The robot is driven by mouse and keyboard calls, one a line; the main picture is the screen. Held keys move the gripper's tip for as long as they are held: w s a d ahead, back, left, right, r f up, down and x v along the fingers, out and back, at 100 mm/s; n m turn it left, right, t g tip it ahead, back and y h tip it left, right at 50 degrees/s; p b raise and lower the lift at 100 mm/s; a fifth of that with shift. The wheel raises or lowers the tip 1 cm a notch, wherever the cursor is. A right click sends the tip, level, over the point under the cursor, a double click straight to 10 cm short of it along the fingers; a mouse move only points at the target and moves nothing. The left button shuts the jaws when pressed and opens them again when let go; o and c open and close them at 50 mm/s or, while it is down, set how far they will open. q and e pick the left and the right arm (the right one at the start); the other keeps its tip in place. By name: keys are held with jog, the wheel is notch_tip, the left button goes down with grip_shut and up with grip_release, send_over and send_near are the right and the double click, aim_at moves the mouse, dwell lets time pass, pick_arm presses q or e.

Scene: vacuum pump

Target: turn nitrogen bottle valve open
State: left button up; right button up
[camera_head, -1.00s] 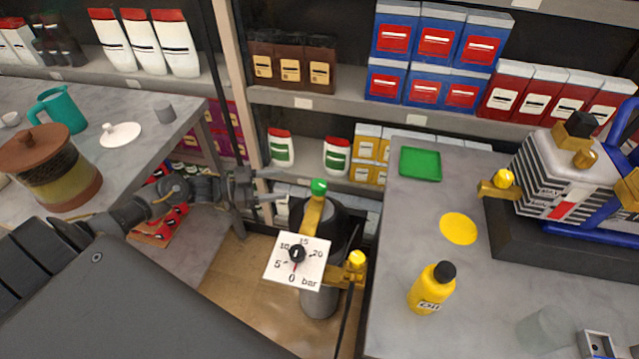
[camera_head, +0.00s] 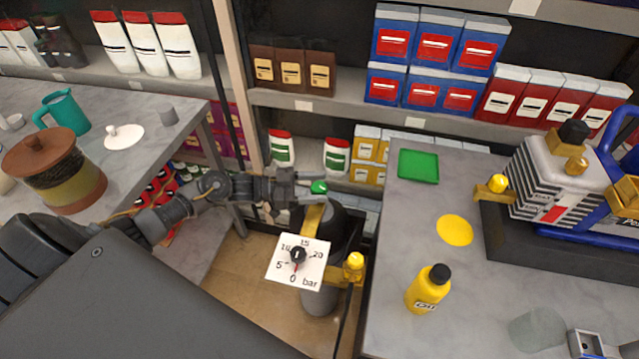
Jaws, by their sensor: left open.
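The nitrogen bottle (camera_head: 319,303) is a dark grey cylinder standing on the floor between the two tables. Its green valve knob (camera_head: 319,187) sits on top of a brass fitting (camera_head: 313,218). A white pressure gauge (camera_head: 297,262) hangs in front, its red needle near 0 bar. A yellow knob (camera_head: 354,261) sits on a brass outlet right of the gauge. My left gripper (camera_head: 317,188) comes in from the left and is open, with its fingers on the far and near sides of the green knob. Whether they touch it is unclear. My right gripper is not in view.
The right table (camera_head: 395,215) holds a green tray (camera_head: 418,167), a yellow disc (camera_head: 455,230), a yellow oil bottle (camera_head: 428,289) and the vacuum pump (camera_head: 560,180). The left table (camera_head: 190,107) holds a teal mug and a lidded pot. Stocked shelves stand behind.

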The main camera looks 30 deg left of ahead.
pick_arm(q)
jog(key=shift+w+d, duration=0.25)
jog(key=shift+d, duration=0.25)
jog(key=c, duration=1)
jog(key=n+t+y+p, duration=0.1)
jog(key=p, duration=0.1)
jog(key=n+t+y+p, duration=0.1)
jog(key=t+p, duration=0.1)
jog(key=n+t+y+p, duration=0.1)
jog(key=p, duration=0.1)
jog(key=shift+r+n+t+y, duration=0.3)
jog(key=shift+n+y, duration=0.1)
jog(key=shift+f+n+t+y+p, duration=0.2)
jog(key=shift+n+t+y+p, duration=0.1)
jog(key=shift+n+t+y, duration=0.15)
jog(key=shift+a+f, duration=0.1)
